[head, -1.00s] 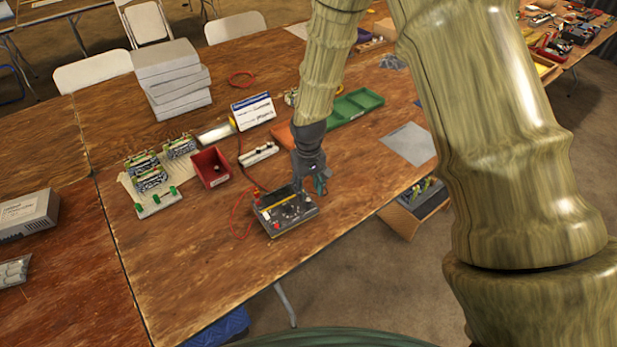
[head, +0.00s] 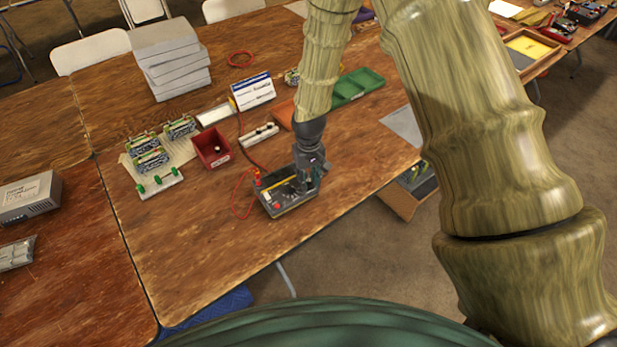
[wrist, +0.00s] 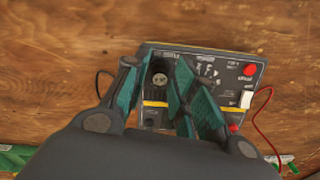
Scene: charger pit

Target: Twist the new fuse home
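The dark tester box (head: 290,205) with a yellow stripe sits on the wooden table, and it also shows in the wrist view (wrist: 225,73). A round, pale slotted cap (wrist: 160,79), seemingly the fuse, is in a dark recess at the box's left end in the wrist view. My gripper (wrist: 162,68) is over this end, with its teal-padded fingers apart on either side of the cap. I see a gap around the cap and no clear contact. In the head view my gripper (head: 311,184) is at the box's right end, hiding part of it.
A red bin (head: 202,163) holds a small pale item. A white strip (head: 258,136) with dark knobs lies behind the box. A red lead (head: 236,198) loops beside the box. Green (head: 372,78) and orange trays stand behind my arm. The table's front left is clear.

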